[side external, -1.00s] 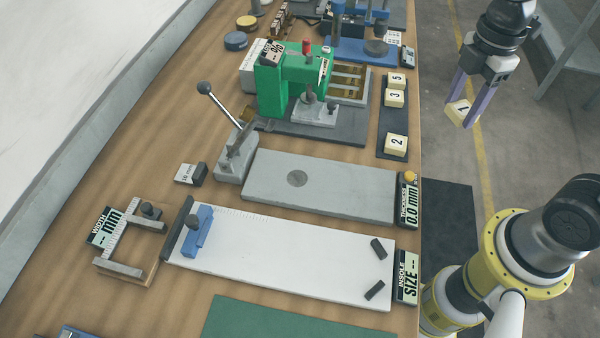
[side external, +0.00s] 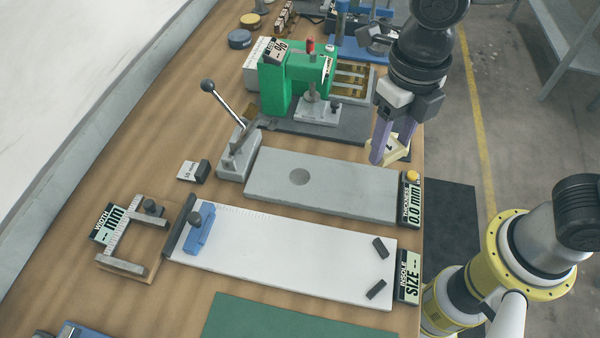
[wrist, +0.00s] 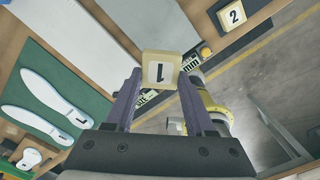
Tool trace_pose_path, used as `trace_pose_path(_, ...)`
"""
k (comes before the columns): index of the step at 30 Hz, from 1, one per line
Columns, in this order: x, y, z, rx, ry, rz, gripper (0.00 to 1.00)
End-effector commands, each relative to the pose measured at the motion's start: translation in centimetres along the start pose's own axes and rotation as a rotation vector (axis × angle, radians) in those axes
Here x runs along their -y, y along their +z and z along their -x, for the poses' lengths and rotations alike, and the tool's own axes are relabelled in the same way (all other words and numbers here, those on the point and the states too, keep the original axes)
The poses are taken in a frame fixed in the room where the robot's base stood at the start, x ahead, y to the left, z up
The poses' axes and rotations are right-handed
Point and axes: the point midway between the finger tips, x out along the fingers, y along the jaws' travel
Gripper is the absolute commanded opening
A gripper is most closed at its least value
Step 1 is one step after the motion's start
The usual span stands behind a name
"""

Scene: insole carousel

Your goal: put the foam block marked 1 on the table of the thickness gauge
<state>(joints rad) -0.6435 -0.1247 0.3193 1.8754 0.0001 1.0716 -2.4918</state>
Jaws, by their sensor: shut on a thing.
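My gripper (side external: 393,152) is shut on the cream foam block marked 1 (wrist: 161,70), held between its two purple fingers. In the side view the block (side external: 401,148) is partly hidden by the fingers. It is held above the far right end of the thickness gauge; the exact height is unclear. The gauge's table is a long grey plate (side external: 340,188) with a round darker disc (side external: 300,177) towards its left. Its display (side external: 411,204) reads 0.0 mm. A lever with a black ball (side external: 208,86) rises from the gauge's left end.
The green press (side external: 275,85) stands behind the gauge. The white insole size board (side external: 290,255) lies in front. A block marked 2 (wrist: 233,15) shows in the wrist view; my gripper hides the block row in the side view. The grey plate is bare.

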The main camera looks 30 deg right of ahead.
Motion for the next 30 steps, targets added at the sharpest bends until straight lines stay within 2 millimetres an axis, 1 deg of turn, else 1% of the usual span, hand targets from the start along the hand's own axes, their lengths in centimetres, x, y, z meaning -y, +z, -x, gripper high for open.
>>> trace_pose_path(2, -0.6, 0.3, -0.3, -0.001, -0.001, 0.009, 0.03)
trace_pose_path(5, -1.6, 1.6, -1.1, -0.003, -0.002, 0.009, 0.03)
trace_pose_path(14, -5.7, 6.9, -4.1, -0.003, -0.002, 0.007, 0.03)
trace_pose_path(18, -6.9, 8.5, -6.6, -0.003, -0.002, 0.007, 0.03)
trace_pose_path(22, -7.8, 9.6, -8.2, -0.001, -0.001, 0.006, 0.03)
trace_pose_path(30, -8.5, 10.6, -9.6, -0.001, -0.001, 0.006, 0.03)
